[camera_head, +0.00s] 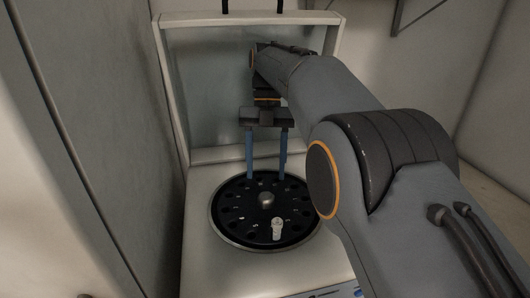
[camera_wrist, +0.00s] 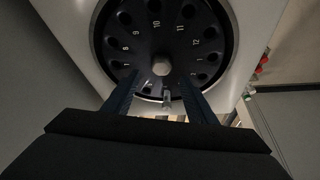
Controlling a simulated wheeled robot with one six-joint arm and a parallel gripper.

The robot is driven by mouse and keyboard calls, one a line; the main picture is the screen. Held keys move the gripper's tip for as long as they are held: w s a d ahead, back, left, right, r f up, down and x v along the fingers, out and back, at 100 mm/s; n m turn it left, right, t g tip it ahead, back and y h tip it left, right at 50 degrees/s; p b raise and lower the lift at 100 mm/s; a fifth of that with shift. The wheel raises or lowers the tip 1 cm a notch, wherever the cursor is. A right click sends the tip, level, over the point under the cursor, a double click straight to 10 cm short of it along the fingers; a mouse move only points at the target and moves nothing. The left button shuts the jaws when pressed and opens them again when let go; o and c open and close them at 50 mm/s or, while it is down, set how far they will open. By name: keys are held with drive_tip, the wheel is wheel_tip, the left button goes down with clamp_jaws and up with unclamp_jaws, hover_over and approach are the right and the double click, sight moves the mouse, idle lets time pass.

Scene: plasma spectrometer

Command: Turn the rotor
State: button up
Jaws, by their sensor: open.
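The rotor (camera_head: 238,215) is a black round disc with a ring of numbered holes, set in a light machine top. A silver knob (camera_head: 266,199) stands at its centre. A small pale tube (camera_head: 277,230) stands upright in a hole near the front rim. My gripper (camera_head: 266,180) is open, with two blue fingers pointing down above the back part of the rotor. In the wrist view the rotor (camera_wrist: 140,45) fills the upper middle, with the knob (camera_wrist: 162,66) just beyond and between the fingertips (camera_wrist: 160,82). Whether the fingertips touch the disc cannot be told.
The machine's raised lid (camera_head: 205,85) stands behind the rotor. A grey wall panel (camera_head: 100,120) rises close on the left. The light machine top (camera_head: 205,270) is bare in front of the rotor. Red parts (camera_wrist: 263,62) show at right in the wrist view.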

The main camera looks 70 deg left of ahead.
drive_tip(key=shift+w+a+r, duration=0.1)
drive_tip(key=shift+w+a, duration=0.05)
drive_tip(key=shift+r, duration=0.6)
idle(0.4)
